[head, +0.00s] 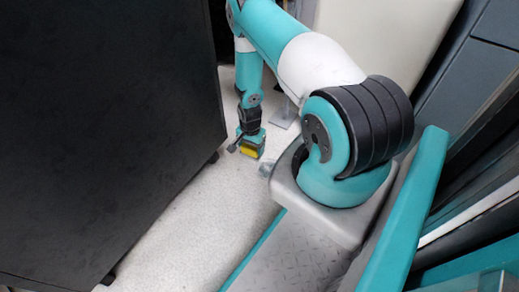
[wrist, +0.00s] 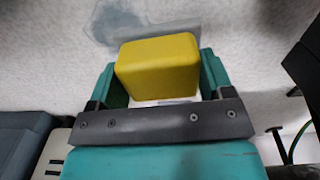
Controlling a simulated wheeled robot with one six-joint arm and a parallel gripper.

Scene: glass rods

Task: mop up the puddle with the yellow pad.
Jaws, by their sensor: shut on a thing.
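The yellow pad (wrist: 158,64) is held between the two teal fingers of my gripper (wrist: 160,75). In the head view the pad (head: 249,150) shows below my gripper (head: 250,141), low over the pale floor. The puddle (wrist: 106,22) is a grey, glossy patch on the floor at the top of the wrist view, just beyond the pad. The pad hides part of it. I cannot tell whether the pad touches the floor. In the head view a small grey patch (head: 266,169) beside the pad may be the puddle.
A large black cabinet (head: 100,130) stands on the left in the head view. Speckled floor (head: 190,230) lies open between it and my base. Grey cabinets (head: 480,70) stand at the right. In the wrist view, dark objects (wrist: 308,60) are at the right edge.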

